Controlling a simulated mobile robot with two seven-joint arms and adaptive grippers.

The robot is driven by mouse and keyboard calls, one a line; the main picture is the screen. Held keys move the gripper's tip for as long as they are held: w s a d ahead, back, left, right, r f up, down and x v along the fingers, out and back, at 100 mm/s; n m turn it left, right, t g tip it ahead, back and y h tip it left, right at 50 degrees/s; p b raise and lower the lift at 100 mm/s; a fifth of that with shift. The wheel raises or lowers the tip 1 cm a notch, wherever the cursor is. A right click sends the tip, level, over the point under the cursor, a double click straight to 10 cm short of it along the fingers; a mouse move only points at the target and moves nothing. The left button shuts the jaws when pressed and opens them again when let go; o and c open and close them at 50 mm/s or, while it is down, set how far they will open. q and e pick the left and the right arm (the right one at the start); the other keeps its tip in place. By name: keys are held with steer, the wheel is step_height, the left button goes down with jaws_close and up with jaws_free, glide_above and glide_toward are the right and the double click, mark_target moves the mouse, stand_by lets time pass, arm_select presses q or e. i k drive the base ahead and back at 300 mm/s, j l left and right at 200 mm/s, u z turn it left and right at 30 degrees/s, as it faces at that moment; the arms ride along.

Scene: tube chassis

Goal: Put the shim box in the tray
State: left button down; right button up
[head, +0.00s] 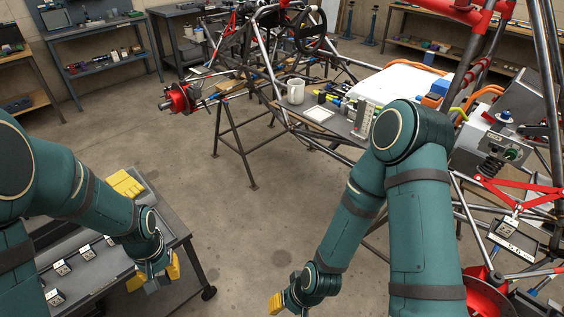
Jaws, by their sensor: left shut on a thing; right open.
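My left gripper (155,275) is low over the right edge of the grey cart, its yellow fingers on either side of a small blue-grey shape. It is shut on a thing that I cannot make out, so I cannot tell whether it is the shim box. Small dark boxes with white labels (61,268) stand in a row on the cart (180,228). A small dark tray with labels (514,240) sits on the chassis at the right. My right gripper (277,302) is open and empty above the floor at bottom centre.
Yellow gloves (125,184) lie on the cart's back corner. A board in the chassis holds a white mug (296,91), a flat white square (318,114) and tools. Chassis tubes and red arms crowd the right. The floor (235,225) between cart and chassis is clear.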

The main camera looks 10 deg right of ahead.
mark_target(524, 246)
steer(key=l+z, duration=0.1)
steer(key=z, duration=2.6)
